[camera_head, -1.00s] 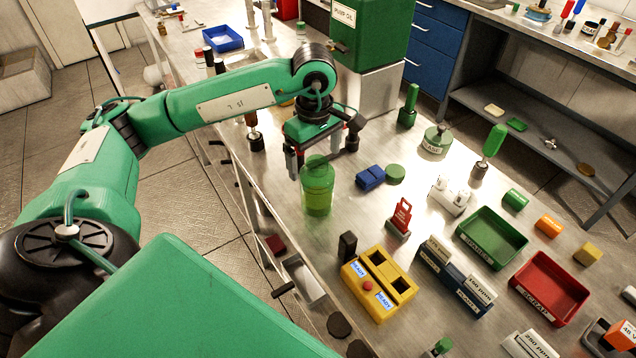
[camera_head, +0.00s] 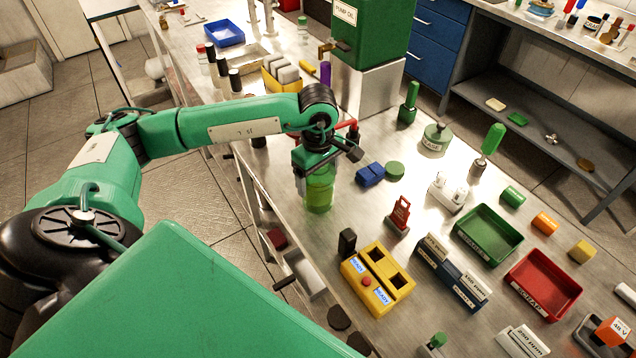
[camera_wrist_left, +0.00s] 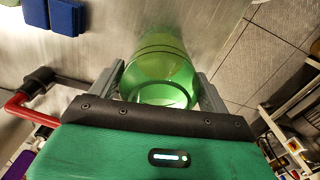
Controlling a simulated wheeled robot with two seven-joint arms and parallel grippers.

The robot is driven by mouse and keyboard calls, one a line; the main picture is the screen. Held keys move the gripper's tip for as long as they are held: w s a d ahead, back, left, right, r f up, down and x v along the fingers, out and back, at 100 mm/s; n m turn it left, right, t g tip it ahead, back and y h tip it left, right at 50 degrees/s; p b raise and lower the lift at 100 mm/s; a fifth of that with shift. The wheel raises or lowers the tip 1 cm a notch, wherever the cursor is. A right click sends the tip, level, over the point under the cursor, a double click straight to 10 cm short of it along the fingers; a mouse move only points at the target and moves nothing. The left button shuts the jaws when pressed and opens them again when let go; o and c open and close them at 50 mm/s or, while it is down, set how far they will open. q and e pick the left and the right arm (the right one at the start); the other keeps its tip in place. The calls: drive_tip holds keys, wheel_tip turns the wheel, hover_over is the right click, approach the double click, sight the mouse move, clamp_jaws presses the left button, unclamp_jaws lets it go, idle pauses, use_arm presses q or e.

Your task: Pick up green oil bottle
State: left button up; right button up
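The green oil bottle (camera_head: 319,191) is see-through green and stands upright on the bench near its left edge. In the left wrist view the bottle (camera_wrist_left: 160,62) lies between the two grey fingers of my left gripper (camera_wrist_left: 161,85), one on each side. In the head view my left gripper (camera_head: 318,177) is over the bottle's upper part and hides its top. The fingers look very close to the bottle's sides; I cannot tell whether they press on it. My right gripper is not in view.
Blue blocks (camera_head: 369,175) and a green round lid (camera_head: 395,171) lie right of the bottle. A red tag-shaped piece (camera_head: 399,214), a yellow box (camera_head: 377,280) and a black block (camera_head: 347,242) stand nearer. A green pump oil tank (camera_head: 372,35) stands behind.

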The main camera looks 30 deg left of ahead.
use_arm(q)
drive_tip(key=c, duration=0.9)
drive_tip(key=shift+r, duration=0.15)
